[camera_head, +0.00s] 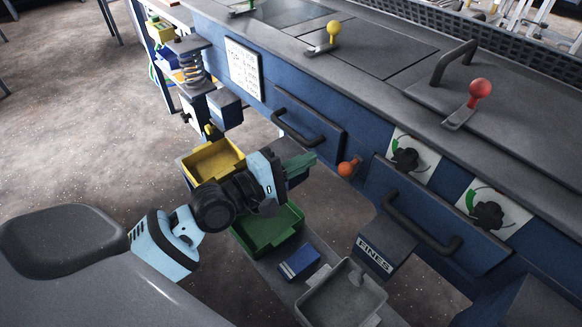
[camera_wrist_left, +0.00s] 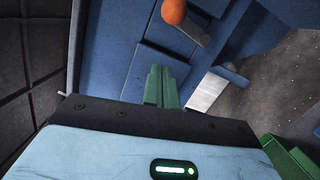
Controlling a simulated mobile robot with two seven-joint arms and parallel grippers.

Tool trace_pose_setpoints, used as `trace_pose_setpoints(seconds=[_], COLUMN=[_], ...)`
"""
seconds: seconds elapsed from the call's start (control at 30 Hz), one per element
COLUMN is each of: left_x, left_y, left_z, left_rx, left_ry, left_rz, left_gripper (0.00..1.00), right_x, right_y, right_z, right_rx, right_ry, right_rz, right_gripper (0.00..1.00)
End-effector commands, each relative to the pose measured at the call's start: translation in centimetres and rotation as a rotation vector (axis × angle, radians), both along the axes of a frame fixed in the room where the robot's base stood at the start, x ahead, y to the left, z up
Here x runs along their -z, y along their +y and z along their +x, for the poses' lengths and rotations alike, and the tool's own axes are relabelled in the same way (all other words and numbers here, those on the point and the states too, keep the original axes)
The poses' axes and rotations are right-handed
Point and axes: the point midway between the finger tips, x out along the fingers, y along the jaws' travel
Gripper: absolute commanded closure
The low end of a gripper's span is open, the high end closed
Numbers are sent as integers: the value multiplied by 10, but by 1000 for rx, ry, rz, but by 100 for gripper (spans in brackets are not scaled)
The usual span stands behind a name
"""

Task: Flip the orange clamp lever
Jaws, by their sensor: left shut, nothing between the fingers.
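The orange clamp lever (camera_head: 347,169) shows as a round orange knob low on the blue front of the machine, between two drawer-like panels with dark handles. In the left wrist view the orange knob (camera_wrist_left: 174,11) is at the top edge, partly cut off, beyond the fingertips. My left gripper (camera_head: 308,161) has green fingers that are shut and empty. They point at the machine front and end a little left of the orange knob, apart from it. In the left wrist view the closed fingers (camera_wrist_left: 159,76) sit mid-frame. My right gripper is not in view.
Yellow (camera_head: 213,160) and green (camera_head: 268,231) trays and a grey tray (camera_head: 341,296) stand below. A dark handle (camera_head: 301,124) juts from the front near the gripper. Yellow (camera_head: 333,30) and red (camera_head: 480,89) knobbed levers stand on top. Open floor lies left.

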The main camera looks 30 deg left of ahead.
Motion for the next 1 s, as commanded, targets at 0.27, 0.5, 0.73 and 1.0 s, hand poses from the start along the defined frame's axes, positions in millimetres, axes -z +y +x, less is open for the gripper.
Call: trace_pose_setpoints(seconds=[0.27, 0.5, 0.73, 1.0], left_x=[-1, -5, -7, -7], left_y=[-20, -37, -48, -50], left_z=[36, 30, 17, 14], left_rx=[1, 1, 0, -1], left_ry=[0, 0, 1, 1], left_rz=[-2, -3, -2, 1], left_gripper=[100, 100, 100, 100], right_x=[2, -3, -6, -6], right_y=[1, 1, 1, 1], right_z=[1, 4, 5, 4], right_rx=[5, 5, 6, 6], right_ry=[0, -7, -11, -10], right_rz=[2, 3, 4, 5], right_gripper=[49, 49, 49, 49])
